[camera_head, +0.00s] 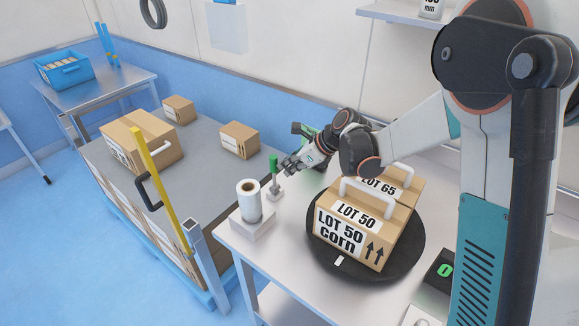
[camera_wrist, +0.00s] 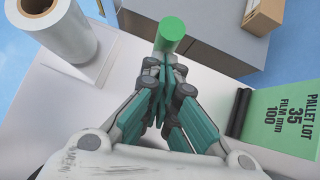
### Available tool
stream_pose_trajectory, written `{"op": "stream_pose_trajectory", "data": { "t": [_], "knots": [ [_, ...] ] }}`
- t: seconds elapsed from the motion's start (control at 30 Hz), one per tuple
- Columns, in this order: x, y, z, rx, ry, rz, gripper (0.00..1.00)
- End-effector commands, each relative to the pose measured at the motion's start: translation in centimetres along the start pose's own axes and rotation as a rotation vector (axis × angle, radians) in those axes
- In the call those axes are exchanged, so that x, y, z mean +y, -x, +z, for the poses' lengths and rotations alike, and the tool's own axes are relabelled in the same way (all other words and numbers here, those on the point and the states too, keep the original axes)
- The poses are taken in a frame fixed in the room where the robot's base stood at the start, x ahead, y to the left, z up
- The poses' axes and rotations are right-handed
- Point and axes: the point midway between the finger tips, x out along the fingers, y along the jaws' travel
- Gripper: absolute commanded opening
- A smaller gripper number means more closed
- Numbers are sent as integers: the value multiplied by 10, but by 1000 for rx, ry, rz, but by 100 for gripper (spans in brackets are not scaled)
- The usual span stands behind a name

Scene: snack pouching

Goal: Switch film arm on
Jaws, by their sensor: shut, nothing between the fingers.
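A green-handled upright lever (camera_head: 273,165) stands on a small light base at the table's back left edge. Its round green top (camera_wrist: 172,36) shows in the wrist view just beyond my fingertips. My gripper (camera_head: 288,165) is shut and empty, right beside the lever. In the wrist view my gripper (camera_wrist: 166,66) points at the green handle and hides its lower part; I cannot tell whether they touch. A white film roll (camera_head: 249,196) stands on a block left of the lever; the roll (camera_wrist: 52,25) also shows in the wrist view.
Two labelled cartons, the front one reading LOT 50 corn (camera_head: 352,230), stand on a black turntable (camera_head: 407,262). A yellow post (camera_head: 165,190) with a black handle stands left of the table. A pallet load (camera_head: 200,150) carries several cartons. A green printed label (camera_wrist: 285,110) lies right.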

Motion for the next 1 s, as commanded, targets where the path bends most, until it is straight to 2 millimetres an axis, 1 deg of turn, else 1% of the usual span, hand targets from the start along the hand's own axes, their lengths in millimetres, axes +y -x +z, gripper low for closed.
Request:
{"op": "stream_pose_trajectory", "data": {
  "t": [0.03, 0.37, 0.57, 0.63, 0.8, 1.0],
  "knots": [
    [0, 0, 4, 22, -2, 5, 0],
    [-1, -2, 8, 108, -14, 17, 0],
    [-2, -4, 16, 217, -27, 32, 0],
    [-3, -5, 18, 218, -30, 32, 0],
    [-6, -13, 31, 220, -29, 33, 0],
    [-10, -29, 50, 418, -54, 61, 0]
  ]
}}
